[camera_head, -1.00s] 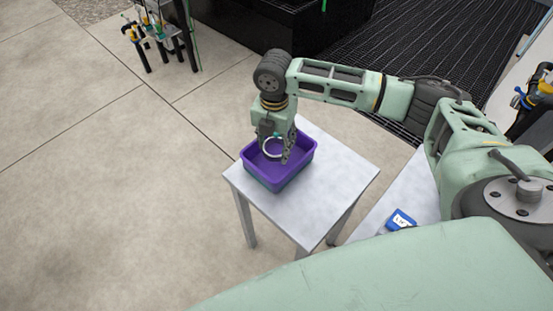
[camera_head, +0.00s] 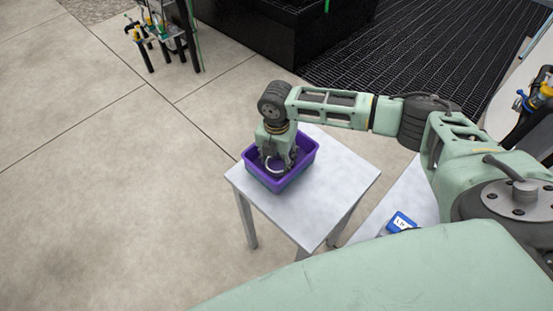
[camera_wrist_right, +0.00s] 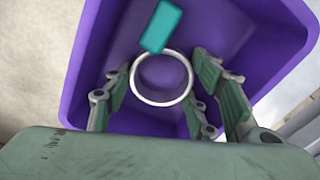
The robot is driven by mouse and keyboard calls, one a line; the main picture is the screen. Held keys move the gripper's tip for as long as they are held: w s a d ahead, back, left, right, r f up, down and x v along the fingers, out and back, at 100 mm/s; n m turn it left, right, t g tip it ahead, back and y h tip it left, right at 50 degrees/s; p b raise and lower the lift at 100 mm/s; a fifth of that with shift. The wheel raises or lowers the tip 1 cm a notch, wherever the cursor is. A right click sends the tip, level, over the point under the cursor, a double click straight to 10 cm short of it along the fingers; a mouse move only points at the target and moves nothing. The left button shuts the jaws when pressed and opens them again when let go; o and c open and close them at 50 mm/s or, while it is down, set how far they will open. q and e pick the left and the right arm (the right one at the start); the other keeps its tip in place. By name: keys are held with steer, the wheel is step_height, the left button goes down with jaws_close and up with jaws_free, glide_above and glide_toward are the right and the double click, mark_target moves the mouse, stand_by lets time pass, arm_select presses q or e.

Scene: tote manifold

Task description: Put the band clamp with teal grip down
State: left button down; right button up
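The band clamp is a pale ring (camera_wrist_right: 133,88) with a teal grip (camera_wrist_right: 162,27) at its far side in the right wrist view. Its ring also shows in the head view (camera_head: 273,167), inside the purple tote (camera_head: 308,160). My right gripper (camera_head: 277,165) points down into the tote, its fingers on either side of the ring. Whether the clamp touches the tote floor I cannot tell. My left gripper is not in view.
The tote stands on a small white table (camera_head: 325,200) with bare top to its right and front. A blue labelled device (camera_head: 401,222) lies on another pale surface. A rack of tools (camera_head: 160,35) stands at the upper left. A black grating (camera_head: 420,60) covers the floor behind.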

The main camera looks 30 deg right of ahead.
steer(key=shift+o, duration=0.3)
steer(key=shift+r, duration=0.1)
step_height(320, 180, up, 12)
steer(key=b, duration=0.1)
stand_by(0.3)
